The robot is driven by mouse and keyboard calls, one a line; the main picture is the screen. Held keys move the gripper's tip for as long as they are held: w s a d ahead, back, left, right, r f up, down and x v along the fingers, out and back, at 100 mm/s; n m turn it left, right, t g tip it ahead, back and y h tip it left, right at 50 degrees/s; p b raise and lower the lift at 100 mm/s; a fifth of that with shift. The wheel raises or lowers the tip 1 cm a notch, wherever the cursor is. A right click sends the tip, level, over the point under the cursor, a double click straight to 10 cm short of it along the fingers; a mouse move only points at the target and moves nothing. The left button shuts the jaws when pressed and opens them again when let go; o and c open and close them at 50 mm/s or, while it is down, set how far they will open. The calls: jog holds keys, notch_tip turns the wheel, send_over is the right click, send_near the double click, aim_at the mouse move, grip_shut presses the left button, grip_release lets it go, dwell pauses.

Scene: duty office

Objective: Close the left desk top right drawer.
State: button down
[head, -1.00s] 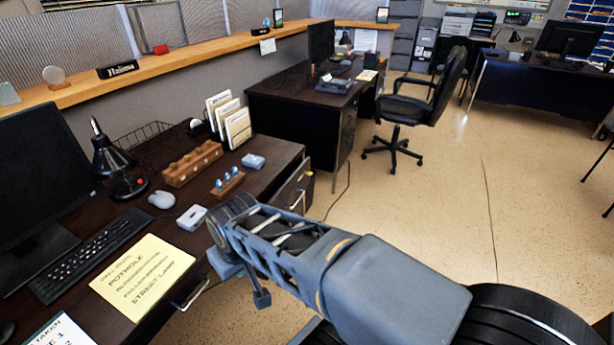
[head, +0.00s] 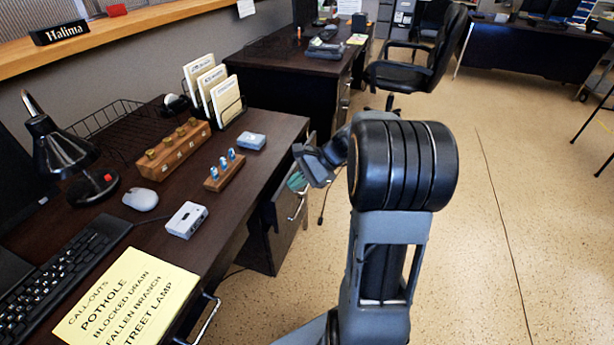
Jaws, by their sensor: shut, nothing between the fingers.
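The dark left desk (head: 262,180) runs along the left side of the head view. Its top right drawer (head: 288,212) stands partly pulled out at the desk's far right end, with a pale metal handle (head: 302,206) on its front.
Another drawer handle (head: 201,320) sits nearer. A black office chair (head: 415,70) stands beyond my arm.

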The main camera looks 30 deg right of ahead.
jog(key=w+d+f+m+t+y+b, duration=0.1)
jog(key=w+d+f+m+t+b, duration=0.2)
jog(key=d, duration=0.4)
jog(key=w+d+f+m+t+y+b, duration=0.1)
jog(key=d+f+m+t, duration=0.25)
jog(key=d+m, duration=0.2)
jog(key=w+d+f+m+t+y+b, duration=0.1)
jog(key=w+d+f+m+t+b, duration=0.2)
jog(key=d, duration=0.5)
jog(key=w+a+t+b, duration=0.1)
jog(key=w+a+b, duration=0.1)
jog(key=w+a, duration=0.6)
jog(key=shift+w+a+b, duration=0.25)
jog(key=shift+a+b, duration=0.15)
jog(key=shift+a, duration=0.2)
jog(key=shift+w+r, duration=0.1)
jog(key=shift+r, duration=0.05)
